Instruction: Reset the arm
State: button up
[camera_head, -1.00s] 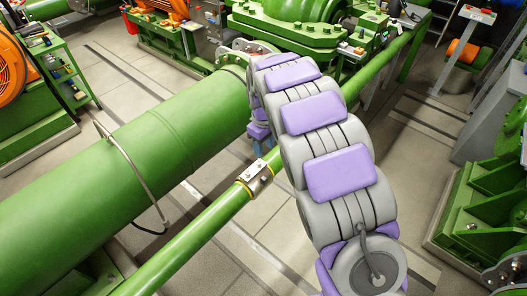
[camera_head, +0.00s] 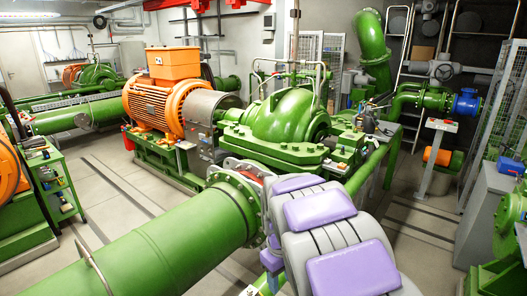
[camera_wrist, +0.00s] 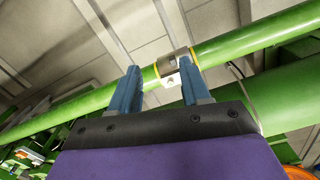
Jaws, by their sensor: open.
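My gripper (camera_wrist: 160,88) shows in the wrist view with its two blue fingers spread apart. It is open, and nothing is between the fingers. Beyond the fingertips a thin green pipe (camera_wrist: 237,48) with a metal clamp (camera_wrist: 174,63) crosses the view. I cannot tell how far the fingertips are from it. In the head view, my grey and purple arm rises at the lower right and bends forward beside the large green pipe (camera_head: 165,240). Most of my gripper is hidden there behind the arm; a bit of blue shows at the arm's left side.
A green split-case pump (camera_head: 285,125) stands ahead, with an orange motor (camera_head: 155,98) to its left. A green tool cart (camera_head: 57,185) stands at the left. A grey cabinet (camera_head: 485,220) is at the right. Bare floor (camera_head: 125,190) lies left of the large pipe.

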jog(key=s+d+r+m, duration=0.2)
jog(key=s+d+r, duration=0.1)
jog(key=s, duration=0.4)
jog(key=s+d+r+m, duration=0.2)
jog(key=s+d, duration=0.2)
jog(key=s, duration=0.3)
jog(key=s+d+m+g, duration=0.1)
jog(key=s+d+m, duration=0.1)
jog(key=s, duration=1.7)
jog(key=shift+s+d+f+m, duration=0.35)
jog(key=shift+m, duration=0.35)
jog(key=shift+d, duration=0.1)
